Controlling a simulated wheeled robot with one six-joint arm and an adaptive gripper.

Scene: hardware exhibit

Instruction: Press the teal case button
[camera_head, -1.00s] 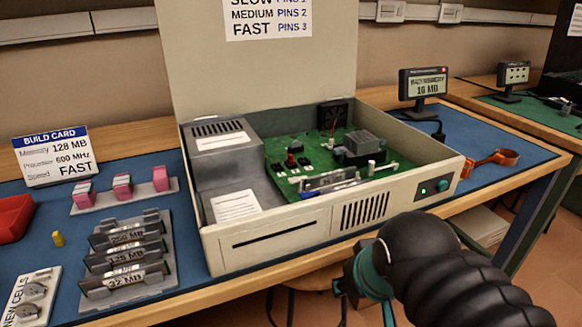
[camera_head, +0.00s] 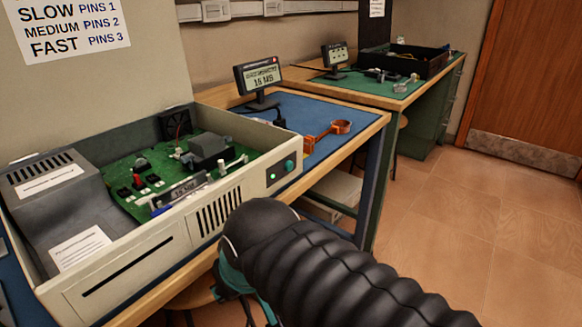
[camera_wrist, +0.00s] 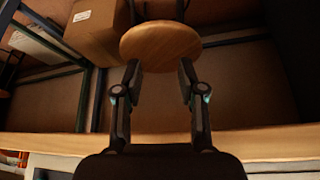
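The teal case button (camera_head: 289,166) is a small round knob on the right end of the front panel of the beige computer case (camera_head: 150,258). A small green light shows just left of it. The case is open on top, with a green board inside. My gripper (camera_wrist: 160,66) shows in the wrist view with its two fingers apart and nothing between them. It hangs over the space in front of the bench, apart from the button. In the head view my black arm hides most of the gripper, and only teal parts show at lower left of the arm.
A small monitor (camera_head: 258,76) and an orange tool (camera_head: 325,133) sit on the blue mat right of the case. The wooden bench edge (camera_wrist: 160,145) crosses the wrist view, with a round stool (camera_wrist: 160,46) below. Open tiled floor (camera_head: 470,230) lies to the right.

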